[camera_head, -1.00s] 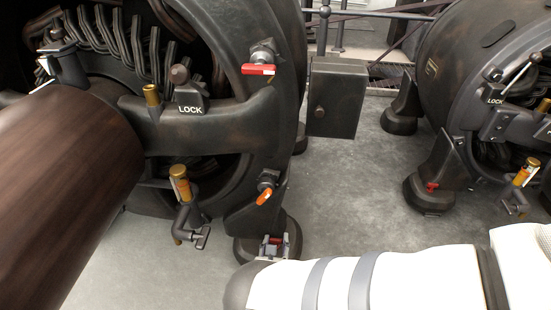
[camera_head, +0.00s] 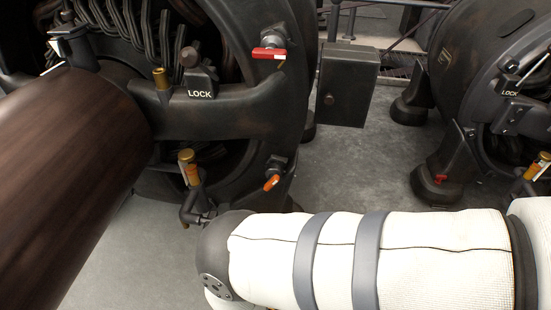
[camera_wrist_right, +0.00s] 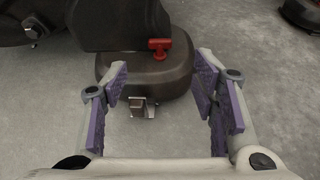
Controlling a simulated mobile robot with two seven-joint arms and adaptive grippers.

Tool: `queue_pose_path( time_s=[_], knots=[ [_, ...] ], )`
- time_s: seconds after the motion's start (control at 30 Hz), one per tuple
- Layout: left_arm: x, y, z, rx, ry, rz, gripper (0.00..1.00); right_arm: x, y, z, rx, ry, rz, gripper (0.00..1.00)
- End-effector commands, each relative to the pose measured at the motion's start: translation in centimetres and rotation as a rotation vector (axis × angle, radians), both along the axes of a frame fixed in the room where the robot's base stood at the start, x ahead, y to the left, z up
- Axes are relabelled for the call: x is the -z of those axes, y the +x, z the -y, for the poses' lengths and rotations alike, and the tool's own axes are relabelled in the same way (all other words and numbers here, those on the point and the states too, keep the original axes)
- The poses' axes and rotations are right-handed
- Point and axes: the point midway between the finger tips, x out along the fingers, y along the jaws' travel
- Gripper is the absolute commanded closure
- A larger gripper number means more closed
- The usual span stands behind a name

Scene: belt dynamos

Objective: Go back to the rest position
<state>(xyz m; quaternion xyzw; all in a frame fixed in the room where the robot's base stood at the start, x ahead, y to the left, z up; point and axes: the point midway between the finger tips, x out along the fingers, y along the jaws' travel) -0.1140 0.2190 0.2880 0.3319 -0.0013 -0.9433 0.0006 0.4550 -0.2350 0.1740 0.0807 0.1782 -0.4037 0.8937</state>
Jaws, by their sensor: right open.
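My right gripper (camera_wrist_right: 165,105) shows in the right wrist view, with its two purple-padded fingers apart and nothing between them. Beyond the fingers is a dark machine foot (camera_wrist_right: 150,72) with a red handle (camera_wrist_right: 159,45) on top and a small metal block (camera_wrist_right: 140,107) at its front. In the head view my white right arm (camera_head: 400,258) comes in from the right across the lower part of the picture and hides the front foot of the near dynamo (camera_head: 235,110). The right gripper is not visible there. My left gripper is in neither view.
A large brown cylinder (camera_head: 65,180) fills the left side. The near dynamo carries a red handle (camera_head: 269,53), a LOCK lever (camera_head: 200,80), a brass-topped valve (camera_head: 188,170) and an orange handle (camera_head: 271,183). A dark box (camera_head: 347,85) and a second dynamo (camera_head: 485,80) stand behind. Floor (camera_head: 365,175) between them is clear.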

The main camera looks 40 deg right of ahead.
Motion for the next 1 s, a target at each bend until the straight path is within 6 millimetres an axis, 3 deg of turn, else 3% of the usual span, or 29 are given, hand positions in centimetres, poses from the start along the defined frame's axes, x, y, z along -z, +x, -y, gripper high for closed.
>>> queue_pose_path(
  time_s=[0.5,0.6,0.67,0.77,0.8,0.87,0.9,1.0],
  knots=[
    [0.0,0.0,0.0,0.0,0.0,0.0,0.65,-0.3,-0.5,-0.5,0.001,0.0,-0.002,0.47],
    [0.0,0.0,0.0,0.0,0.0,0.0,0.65,0.6,-2.3,0.4,0.043,0.005,-0.056,0.47],
    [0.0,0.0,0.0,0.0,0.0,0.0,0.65,1.8,-5.5,2.0,0.118,0.015,-0.145,0.47],
    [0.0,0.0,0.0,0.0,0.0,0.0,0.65,3.8,-14.2,5.0,0.325,0.047,-0.353,0.47],
    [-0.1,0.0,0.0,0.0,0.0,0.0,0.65,4.2,-18.2,6.0,0.422,0.063,-0.435,0.47],
    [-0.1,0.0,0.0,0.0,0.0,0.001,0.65,4.1,-24.1,6.8,0.573,0.09,-0.548,0.47],
    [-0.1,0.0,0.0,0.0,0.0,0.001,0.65,3.7,-28.1,7.0,0.681,0.108,-0.614,0.47],
    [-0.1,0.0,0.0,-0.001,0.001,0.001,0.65,1.4,-37.9,6.2,0.981,0.161,-0.747,0.47]
  ],
)
